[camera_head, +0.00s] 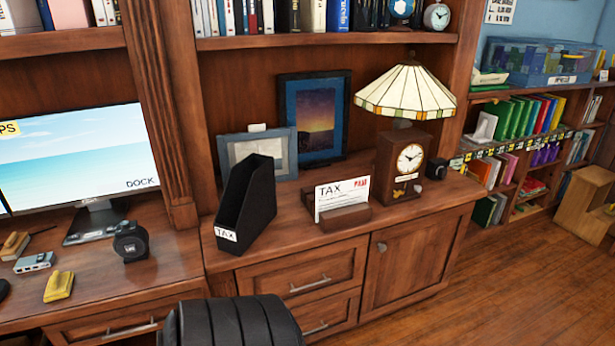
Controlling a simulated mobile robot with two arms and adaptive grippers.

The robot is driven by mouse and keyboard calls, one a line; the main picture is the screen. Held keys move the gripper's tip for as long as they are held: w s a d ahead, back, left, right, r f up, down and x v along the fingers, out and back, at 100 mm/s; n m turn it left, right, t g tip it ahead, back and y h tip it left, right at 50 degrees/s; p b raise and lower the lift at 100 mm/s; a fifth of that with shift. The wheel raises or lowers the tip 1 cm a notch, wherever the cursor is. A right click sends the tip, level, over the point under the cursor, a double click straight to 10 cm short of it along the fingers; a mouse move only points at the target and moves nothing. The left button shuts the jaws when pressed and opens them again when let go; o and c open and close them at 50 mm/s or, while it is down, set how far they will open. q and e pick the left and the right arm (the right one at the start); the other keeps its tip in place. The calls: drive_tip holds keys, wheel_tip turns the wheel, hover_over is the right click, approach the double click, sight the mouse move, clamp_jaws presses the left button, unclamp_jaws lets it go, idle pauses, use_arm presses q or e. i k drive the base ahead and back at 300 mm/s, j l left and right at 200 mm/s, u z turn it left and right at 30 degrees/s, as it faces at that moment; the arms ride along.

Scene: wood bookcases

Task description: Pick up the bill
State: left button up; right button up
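A white paper (341,197) printed "TAX" with a red mark stands upright in a low wooden holder (345,218) on the wooden cabinet top; it looks like the bill. Its lower edge is hidden by the holder's front. A black magazine file (247,207) labelled "TAX" stands to its left, apart from it. I cannot see into the file well enough to tell whether it holds anything. Neither of my grippers is in view.
A wooden clock (405,165) under a stained-glass lamp (410,91) stands right of the paper. Two picture frames (314,115) (258,152) stand behind. A monitor (76,160) is on the left desk. A black ribbed object (235,322) is at the bottom. Open floor (520,285) lies right.

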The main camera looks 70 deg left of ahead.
sight(329, 197)
drive_tip(key=i+j+u, duration=0.15)
drive_tip(key=u, duration=0.25)
drive_tip(key=i+u, duration=0.3)
drive_tip(key=u, duration=0.15)
drive_tip(key=i+u, duration=0.25)
drive_tip(key=u, duration=0.15)
drive_tip(key=i+u, duration=0.25)
drive_tip(key=u, duration=0.15)
drive_tip(key=i+l+u, duration=0.2)
drive_tip(key=u, duration=0.25)
